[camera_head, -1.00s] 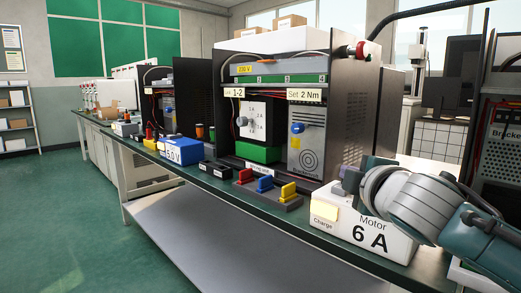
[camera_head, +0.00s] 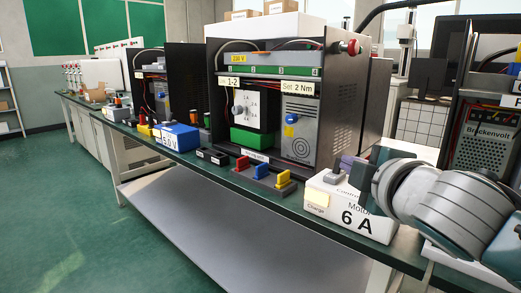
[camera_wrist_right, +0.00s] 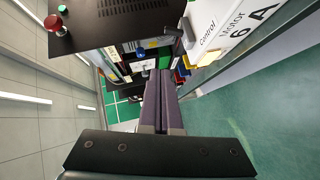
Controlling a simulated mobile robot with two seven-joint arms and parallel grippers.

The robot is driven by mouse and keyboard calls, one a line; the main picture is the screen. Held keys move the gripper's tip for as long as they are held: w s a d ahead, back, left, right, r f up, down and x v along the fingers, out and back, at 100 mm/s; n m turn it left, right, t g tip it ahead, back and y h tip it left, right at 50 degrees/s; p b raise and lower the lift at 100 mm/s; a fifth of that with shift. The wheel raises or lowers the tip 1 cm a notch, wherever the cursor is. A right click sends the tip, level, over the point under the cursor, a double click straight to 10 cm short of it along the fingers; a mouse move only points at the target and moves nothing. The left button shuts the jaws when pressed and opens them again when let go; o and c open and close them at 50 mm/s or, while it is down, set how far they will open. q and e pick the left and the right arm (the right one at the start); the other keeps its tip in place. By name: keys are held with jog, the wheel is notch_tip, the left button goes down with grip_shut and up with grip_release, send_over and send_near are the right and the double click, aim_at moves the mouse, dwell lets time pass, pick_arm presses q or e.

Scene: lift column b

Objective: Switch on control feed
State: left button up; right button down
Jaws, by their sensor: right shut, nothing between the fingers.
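A white box (camera_head: 350,213) labelled "Motor 6 A" stands near the front edge of the bench at the right of the head view. A "Control" label, partly hidden by my arm in the head view, reads clearly on the box (camera_wrist_right: 209,30) in the right wrist view. A small grey lever (camera_head: 336,166) stands up from the box top. A grey peg-like part (camera_wrist_right: 187,32) shows beside the label in the wrist view. My right gripper (camera_head: 353,166) is shut and empty, its purple fingers just right of the lever; I cannot tell whether they touch. My left gripper is out of view.
A black cabinet (camera_head: 345,100) with a red knob (camera_head: 354,47) stands behind the box. Red, blue and yellow blocks (camera_head: 263,171) lie left of the box. A blue box (camera_head: 177,136) is farther left. The floor (camera_head: 70,210) in front is clear.

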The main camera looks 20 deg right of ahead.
jog(key=v, duration=0.2)
jog(key=shift+s+a+r, duration=0.1)
jog(key=shift+s+a, duration=0.1)
jog(key=shift+s, duration=0.1)
